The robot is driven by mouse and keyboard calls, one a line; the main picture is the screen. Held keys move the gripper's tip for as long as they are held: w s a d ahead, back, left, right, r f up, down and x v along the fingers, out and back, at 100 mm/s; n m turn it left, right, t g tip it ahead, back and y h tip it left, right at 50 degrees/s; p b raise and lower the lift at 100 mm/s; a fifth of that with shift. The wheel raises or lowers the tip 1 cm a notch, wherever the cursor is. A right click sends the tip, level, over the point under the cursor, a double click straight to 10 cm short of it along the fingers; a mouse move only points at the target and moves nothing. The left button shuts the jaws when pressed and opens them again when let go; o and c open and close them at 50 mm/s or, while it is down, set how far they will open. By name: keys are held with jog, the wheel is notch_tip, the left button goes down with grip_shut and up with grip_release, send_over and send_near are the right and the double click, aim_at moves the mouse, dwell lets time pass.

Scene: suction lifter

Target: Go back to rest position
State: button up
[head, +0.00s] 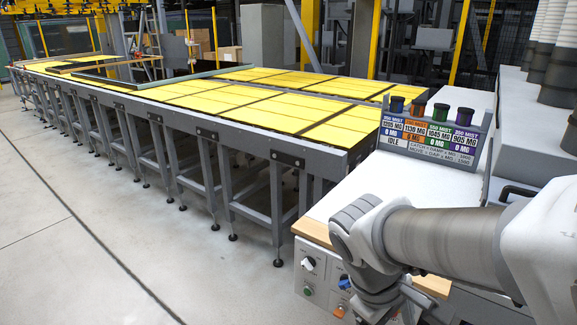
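My arm reaches in from the right edge over a white control bench (340,200). Its grey cylindrical link and pale wrist joints are bent downward near the bottom of the head view. The arm's end runs down towards the lower edge. I cannot make out gripper fingers, so I cannot see whether the gripper is open or shut, or whether it holds anything.
A display rack (432,139) with blue, orange, green and purple tops stands on the bench; its sign reads IDLE. Long yellow-topped tables (215,96) stand behind. Grey floor (100,230) at left is clear.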

notch_tip(320, 180, up, 9)
jog(key=s+a+m+t+y, duration=0.1)
jog(key=a+m+t+y, duration=0.1)
jog(key=m+t+y, duration=0.2)
jog(key=m+t, duration=0.1)
jog(key=m, duration=0.2)
jog(key=shift+s+p, duration=0.25)
jog(key=shift+p, duration=0.05)
dwell(1.1)
